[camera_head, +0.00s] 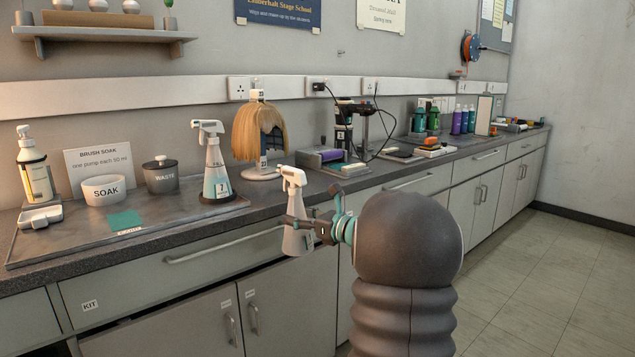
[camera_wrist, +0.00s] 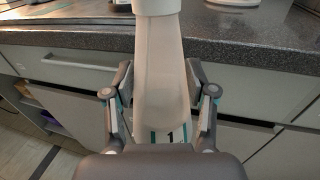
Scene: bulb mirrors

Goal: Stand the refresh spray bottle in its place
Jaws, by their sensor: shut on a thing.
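My gripper (camera_head: 312,230) is shut on a pale translucent spray bottle (camera_head: 297,240) with a white trigger head, held upright in front of the counter's front edge. In the wrist view the bottle's body (camera_wrist: 160,75) stands between the two fingers (camera_wrist: 158,105), and its lower label shows a "1". The word "refresh" cannot be read on it. A second spray bottle (camera_head: 216,178) with a teal label stands on the tray (camera_head: 75,244) at the left. A bare teal square (camera_head: 125,221) with a small, unreadable label lies near the tray's front.
The tray also bears a pump bottle (camera_head: 35,170), a SOAK bowl (camera_head: 104,190), a grey WASTE jar (camera_head: 161,176) and a white dish (camera_head: 40,216). A blond wig on a stand (camera_head: 260,140) is behind the held bottle. Tools and a cable crowd the counter to its right.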

